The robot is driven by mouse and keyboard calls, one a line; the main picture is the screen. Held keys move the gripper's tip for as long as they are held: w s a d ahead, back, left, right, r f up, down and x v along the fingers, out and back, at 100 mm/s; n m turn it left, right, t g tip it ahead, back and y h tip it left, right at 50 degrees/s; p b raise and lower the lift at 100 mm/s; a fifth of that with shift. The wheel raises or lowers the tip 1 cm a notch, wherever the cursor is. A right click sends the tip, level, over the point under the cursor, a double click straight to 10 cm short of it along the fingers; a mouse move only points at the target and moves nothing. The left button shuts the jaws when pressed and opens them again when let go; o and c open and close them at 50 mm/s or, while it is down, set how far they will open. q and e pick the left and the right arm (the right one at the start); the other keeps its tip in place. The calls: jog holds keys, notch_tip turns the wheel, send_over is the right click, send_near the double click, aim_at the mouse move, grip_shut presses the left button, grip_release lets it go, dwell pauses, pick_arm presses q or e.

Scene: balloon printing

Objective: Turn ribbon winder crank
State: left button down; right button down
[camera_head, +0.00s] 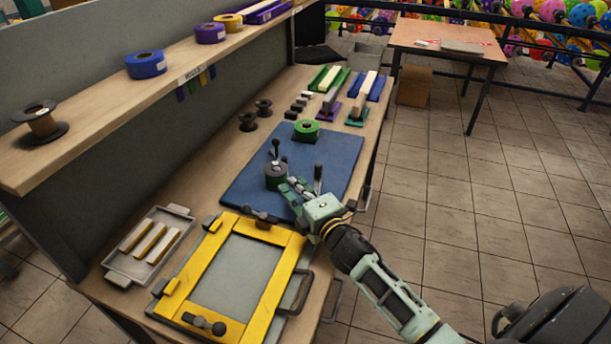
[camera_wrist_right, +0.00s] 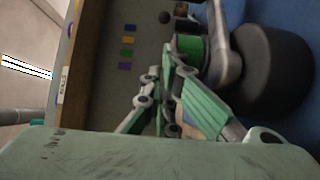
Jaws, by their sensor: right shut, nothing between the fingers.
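The ribbon winder (camera_head: 275,176) is a dark, round device on the blue mat (camera_head: 331,157), with a thin lever-like part and a small knob rising from it. My right gripper (camera_head: 287,186) is beside the winder at its right, close to it. Its fingers are shut and hold nothing. In the right wrist view the green-padded fingers (camera_wrist_right: 172,62) are together next to a grey arm, seemingly the crank (camera_wrist_right: 226,62), and the winder's dark round body (camera_wrist_right: 270,72). I cannot tell whether the fingers touch the crank. My left gripper is not in view.
A green ribbon spool (camera_head: 306,130) lies at the mat's back edge. A yellow frame (camera_head: 190,285) occupies the bench front, beside a tray (camera_head: 122,262) with pale bars. The shelf (camera_head: 95,124) holds several spools. Open tiled floor lies to the right.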

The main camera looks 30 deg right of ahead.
aim_at(317, 183)
jog(key=shift+w+r, duration=0.1)
jog(key=shift+w, duration=0.9)
jog(key=shift+w+d+p, duration=0.2)
jog(key=shift+d+p, duration=0.1)
jog(key=shift+p, duration=0.05)
jog(key=shift+s+d+p, duration=0.25)
jog(key=shift+s+d, duration=0.05)
jog(key=shift+d, duration=0.5)
jog(key=shift+s+d+p, duration=0.25)
jog(key=shift+s+d, duration=0.05)
jog(key=shift+d, duration=0.5)
jog(key=shift+w+a, duration=0.1)
jog(key=shift+a, duration=0.05)
